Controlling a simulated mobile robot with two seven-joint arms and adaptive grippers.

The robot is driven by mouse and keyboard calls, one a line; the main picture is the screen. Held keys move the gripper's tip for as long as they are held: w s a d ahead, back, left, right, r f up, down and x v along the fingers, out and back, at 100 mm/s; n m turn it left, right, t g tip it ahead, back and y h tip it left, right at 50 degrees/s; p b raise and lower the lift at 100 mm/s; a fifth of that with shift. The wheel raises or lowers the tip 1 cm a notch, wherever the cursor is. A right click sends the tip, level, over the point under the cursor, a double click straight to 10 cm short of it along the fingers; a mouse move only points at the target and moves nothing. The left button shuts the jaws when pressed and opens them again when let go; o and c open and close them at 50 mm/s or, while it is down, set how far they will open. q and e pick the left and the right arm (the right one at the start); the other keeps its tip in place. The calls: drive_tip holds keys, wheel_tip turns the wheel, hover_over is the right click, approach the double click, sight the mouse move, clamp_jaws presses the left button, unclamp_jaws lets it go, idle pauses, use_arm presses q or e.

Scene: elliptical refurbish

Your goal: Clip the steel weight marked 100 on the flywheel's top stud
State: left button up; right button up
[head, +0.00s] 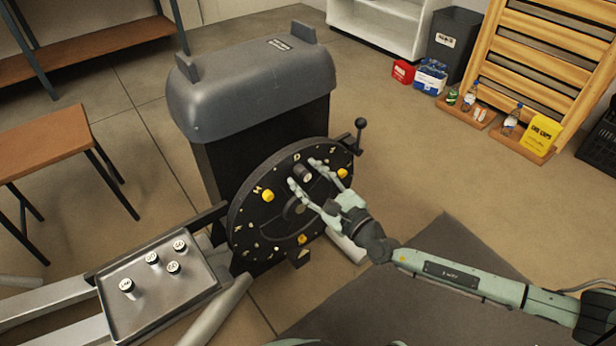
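The round black flywheel (262,222) stands upright, facing me, with yellow marks and yellow pieces around its face. A short dark cylinder (302,173) sits at its upper part, just below the letter D; I cannot read a mark on it. My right gripper (302,172) reaches in from the lower right, its two pale fingers spread on either side of this cylinder, seemingly open. My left gripper is not in view.
A grey-hooded machine housing (250,85) rises behind the flywheel. A crank handle (360,136) sticks out at its upper right. A brown-topped table (45,145) stands left. A wooden rack (540,65) stands at the far right.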

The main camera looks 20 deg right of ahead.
drive_tip(key=v, duration=1.2)
idle(0.3)
drive_tip(key=d+f+m+g+h+p, duration=0.15)
drive_tip(key=d+m+h, duration=0.45)
drive_tip(key=m, duration=0.7)
drive_tip(key=d+f+m+g+h, duration=0.25)
drive_tip(key=d+m+h, duration=0.35)
drive_tip(key=m, duration=0.7)
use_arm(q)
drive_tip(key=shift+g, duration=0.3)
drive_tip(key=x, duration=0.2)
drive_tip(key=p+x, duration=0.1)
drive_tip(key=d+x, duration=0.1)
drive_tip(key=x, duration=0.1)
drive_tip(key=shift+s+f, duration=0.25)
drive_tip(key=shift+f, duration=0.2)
use_arm(e)
drive_tip(key=s+a+f+m+g+y, duration=0.2)
drive_tip(key=s+a+f+m+g, duration=0.1)
drive_tip(key=s+f+m+g, duration=0.2)
drive_tip(key=s+a+f+m+g+y, duration=0.2)
drive_tip(key=s+f+m+g, duration=0.3)
drive_tip(key=s+m, duration=0.5)
drive_tip(key=shift+s+a+f+m, duration=0.2)
drive_tip(key=shift+a+f+m, duration=0.3)
drive_tip(key=shift+m, duration=0.7)
